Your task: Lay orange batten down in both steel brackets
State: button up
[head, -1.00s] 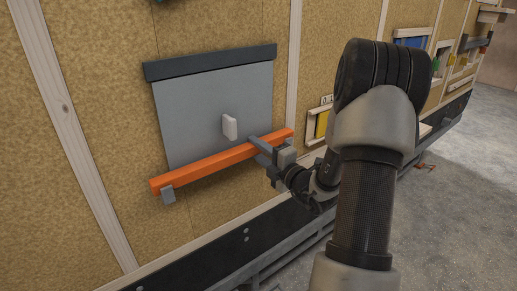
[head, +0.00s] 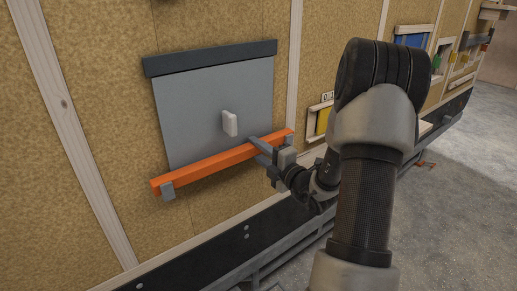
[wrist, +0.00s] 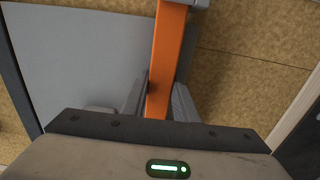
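The orange batten (head: 215,164) lies along the lower edge of the grey panel, sloping up to the right in the head view. Its left end is at the left steel bracket (head: 168,191); I cannot tell whether it is fully seated. My gripper (head: 264,149) is near its right end. In the wrist view the batten (wrist: 168,50) runs between my two fingers (wrist: 161,95), which appear close against both sides, so the gripper looks shut on it. Another bracket (wrist: 200,4) shows beside the batten at the top of the wrist view.
The grey panel (head: 195,105) has a dark top strip (head: 210,58) and a pale knob (head: 229,123) just above the batten. A dark ledge (head: 240,240) runs below. Further right are wall shelves with a yellow item (head: 322,121). The floor at right is mostly clear.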

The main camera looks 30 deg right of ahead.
jog(key=shift+s+a+f, duration=0.1)
jog(key=shift+a+f, duration=0.3)
jog(key=shift+f, duration=0.3)
jog(key=shift+o, duration=0.7)
jog(key=shift+f, duration=0.1)
jog(key=o, duration=0.4)
jog(key=shift+f, duration=0.1)
jog(key=shift+o, duration=0.2)
jog(key=shift+s+d, duration=0.2)
jog(key=s+d+p, duration=0.2)
jog(key=s, duration=0.8)
jog(key=shift+d+r, duration=0.2)
jog(key=shift+d, duration=0.05)
